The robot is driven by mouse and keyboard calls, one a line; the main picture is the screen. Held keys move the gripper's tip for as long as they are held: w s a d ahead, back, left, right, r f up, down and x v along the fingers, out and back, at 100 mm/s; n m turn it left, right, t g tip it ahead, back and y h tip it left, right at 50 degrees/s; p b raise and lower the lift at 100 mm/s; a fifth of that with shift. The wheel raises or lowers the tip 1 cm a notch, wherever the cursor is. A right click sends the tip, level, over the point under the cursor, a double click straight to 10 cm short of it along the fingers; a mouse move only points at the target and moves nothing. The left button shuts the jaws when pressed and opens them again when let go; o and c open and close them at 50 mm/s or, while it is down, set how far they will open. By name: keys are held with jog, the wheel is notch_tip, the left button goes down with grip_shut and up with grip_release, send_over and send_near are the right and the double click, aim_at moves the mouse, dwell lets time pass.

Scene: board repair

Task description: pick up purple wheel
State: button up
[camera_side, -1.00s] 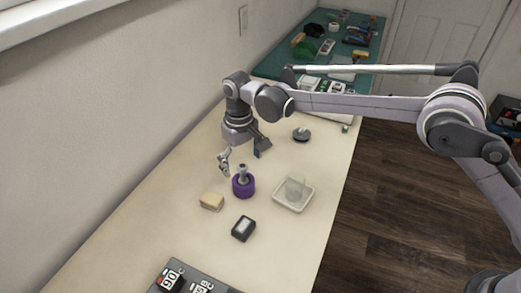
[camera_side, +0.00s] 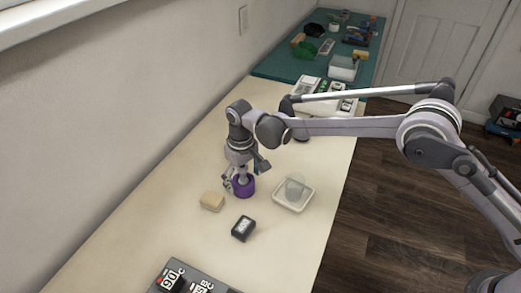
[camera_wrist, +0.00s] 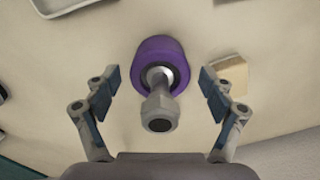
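The purple wheel (camera_side: 244,187) stands on the cream table in the side view, with a grey metal shaft and nut on top. In the wrist view the purple wheel (camera_wrist: 152,52) is seen from above, its grey shaft and nut (camera_wrist: 160,112) pointing toward the camera. My gripper (camera_wrist: 160,88) is open, with one blue-padded finger on each side of the wheel and shaft and clear gaps between. In the side view my gripper (camera_side: 240,178) is low over the wheel and partly hides it. I cannot tell whether a finger touches it.
A beige sponge-like block (camera_side: 212,201) lies close left of the wheel. A small dark box (camera_side: 243,228) is in front. A white tray (camera_side: 304,206) with a clear cup (camera_side: 295,186) stands to the right. A labelled dark panel (camera_side: 185,277) lies at the front edge.

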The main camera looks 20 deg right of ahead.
jog(key=c, duration=1.1)
